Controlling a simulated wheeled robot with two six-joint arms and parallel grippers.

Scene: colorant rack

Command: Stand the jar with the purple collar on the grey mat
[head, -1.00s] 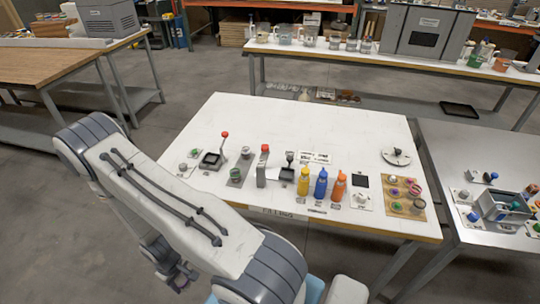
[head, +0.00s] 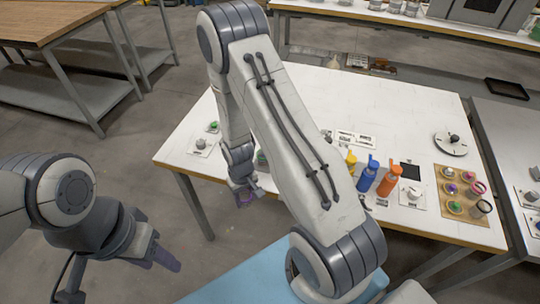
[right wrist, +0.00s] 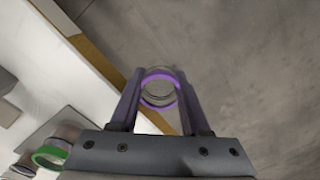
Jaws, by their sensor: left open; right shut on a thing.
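My right gripper (head: 242,197) hangs just off the front left edge of the white table. In the right wrist view its fingers (right wrist: 160,100) are shut on the jar with the purple collar (right wrist: 158,104), held over bare floor beside the table edge. The jar is seen nearly end-on, so its tilt is unclear. A grey mat (right wrist: 68,119) shows partly at the left of the wrist view, near a green-collared jar (right wrist: 50,154); in the head view my right arm hides most of that area. My left gripper (head: 168,258) is open and empty, away from the table.
The white table (head: 350,95) holds yellow, blue (head: 367,176) and orange bottles (head: 391,178). A wooden tray (head: 440,172) with several collared jars is at the right. A white pad with a knob (head: 203,144) stands at the left corner.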

